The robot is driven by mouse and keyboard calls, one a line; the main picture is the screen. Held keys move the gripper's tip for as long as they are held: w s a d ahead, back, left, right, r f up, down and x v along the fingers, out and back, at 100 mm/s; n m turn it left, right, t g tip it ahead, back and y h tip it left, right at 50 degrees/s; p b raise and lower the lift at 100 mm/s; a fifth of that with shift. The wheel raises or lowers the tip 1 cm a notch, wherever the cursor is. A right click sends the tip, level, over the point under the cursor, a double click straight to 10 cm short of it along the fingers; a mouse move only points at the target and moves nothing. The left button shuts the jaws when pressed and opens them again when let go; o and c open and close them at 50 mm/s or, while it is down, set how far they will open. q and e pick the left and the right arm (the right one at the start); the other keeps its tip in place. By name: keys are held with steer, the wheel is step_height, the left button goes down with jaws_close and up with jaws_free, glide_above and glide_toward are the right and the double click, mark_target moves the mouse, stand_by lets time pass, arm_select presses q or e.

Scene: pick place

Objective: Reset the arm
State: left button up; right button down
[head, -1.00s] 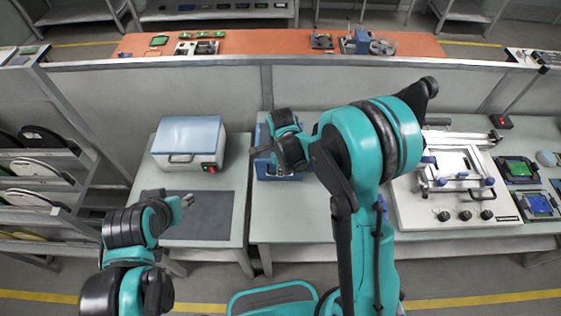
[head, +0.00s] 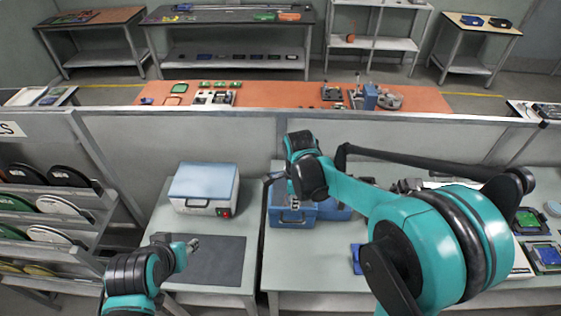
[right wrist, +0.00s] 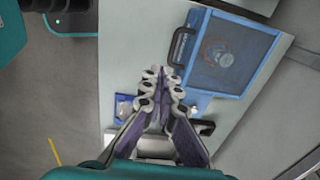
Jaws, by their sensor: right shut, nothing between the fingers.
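My right arm reaches in from the right in the head view, and its gripper (head: 274,179) hangs above the blue box (head: 293,213) on the middle table. In the right wrist view the right gripper (right wrist: 160,74) is shut with nothing between its fingers. A blue box with a dark handle (right wrist: 228,52) lies below and beyond the fingertips there, apart from them. My left arm is at the lower left of the head view. Its gripper (head: 192,244) is small, above the dark mat, and its jaws are too small to judge.
A white and blue case (head: 203,187) stands behind the dark mat (head: 215,262) on the left table. A rack with round discs (head: 62,205) stands at far left. Green and blue boards (head: 541,255) lie at far right. A low grey partition (head: 230,137) runs behind the tables.

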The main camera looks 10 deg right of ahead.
steer(key=s+d+f+n+t+b, duration=0.2)
steer(key=s+f+n+t+b, duration=0.1)
steer(key=s+n+b, duration=0.4)
steer(key=s+d+f+n+t+b, duration=0.3)
steer(key=s+n+b, duration=0.3)
steer(key=n, duration=0.7)
steer(key=shift+s+d+f+t+b, duration=0.3)
steer(key=shift+s+f+t+b, duration=0.1)
steer(key=shift+b, duration=0.7)
steer(key=shift+w, duration=0.1)
